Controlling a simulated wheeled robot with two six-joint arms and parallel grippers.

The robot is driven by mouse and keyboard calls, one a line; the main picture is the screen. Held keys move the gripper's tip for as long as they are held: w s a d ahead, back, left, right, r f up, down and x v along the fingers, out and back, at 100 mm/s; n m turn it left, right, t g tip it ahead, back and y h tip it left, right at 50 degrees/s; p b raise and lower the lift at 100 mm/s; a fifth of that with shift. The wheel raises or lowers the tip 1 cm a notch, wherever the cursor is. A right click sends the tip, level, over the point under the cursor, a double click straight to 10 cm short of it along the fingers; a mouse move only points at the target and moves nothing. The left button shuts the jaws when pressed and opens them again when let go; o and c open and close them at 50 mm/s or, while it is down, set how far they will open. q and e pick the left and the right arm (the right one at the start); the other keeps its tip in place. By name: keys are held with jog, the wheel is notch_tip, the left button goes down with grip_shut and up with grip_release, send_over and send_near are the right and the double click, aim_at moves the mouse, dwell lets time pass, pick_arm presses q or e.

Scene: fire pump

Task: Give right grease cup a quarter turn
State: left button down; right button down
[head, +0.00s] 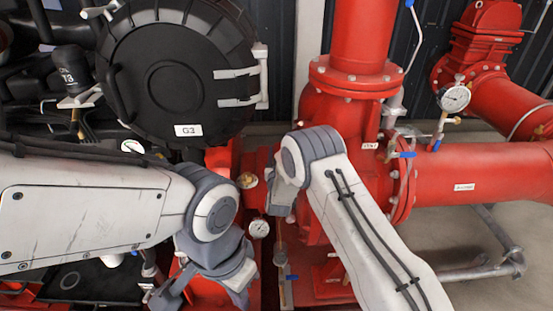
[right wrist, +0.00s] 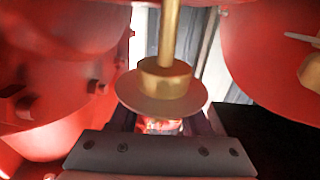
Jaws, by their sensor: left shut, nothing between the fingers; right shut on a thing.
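In the right wrist view, the right grease cup (right wrist: 166,84) shows as a brass collar on a round disc with a brass stem rising from it. My right gripper (right wrist: 160,126) is shut on it just under the disc; a small reddish patch shows between the fingers. The disc hides most of what is held. In the head view my right gripper (head: 280,208) points down beside the red pump casing, and my wrist hides the cup there. My left gripper (head: 205,288) is shut and empty, low at the picture's bottom; its fingertips are hard to make out.
A small gauge (head: 259,228) sits close to the left of my right gripper. A brass fitting (head: 247,180) is above it. A blue-handled valve (head: 291,277) is below. The black round cover marked G3 (head: 165,80) and red pipes (head: 475,175) crowd both sides.

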jog(key=m+h+b, duration=0.1)
jog(key=h, duration=0.1)
jog(key=m+h+b, duration=0.1)
jog(key=d+m+g+h+b, duration=0.1)
jog(key=h, duration=0.1)
jog(key=shift+f+m+h, duration=0.2)
jog(key=shift+m+h, duration=0.1)
jog(key=shift+m, duration=0.1)
jog(key=m+h, duration=0.1)
jog(key=g+h+b, duration=0.1)
jog(key=m+g+h+b, duration=0.1)
jog(key=shift+s+d+r+m+h, duration=0.1)
jog(key=shift+s+d+m+h, duration=0.15)
jog(key=shift+d+m+h, duration=0.1)
jog(key=shift+d+r+m+g+h+b, duration=0.1)
jog(key=shift+d+m+g+h+b, duration=0.05)
jog(key=shift+m+g+h+b, duration=0.35)
jog(key=shift+s+h, duration=0.1)
jog(key=shift+h, duration=0.25)
jog(key=shift+c, duration=1.8)
grip_release()
jog(key=shift+d, duration=0.1)
jog(key=b+v, duration=0.1)
jog(key=v, duration=0.9)
jog(key=shift+s, duration=0.2)
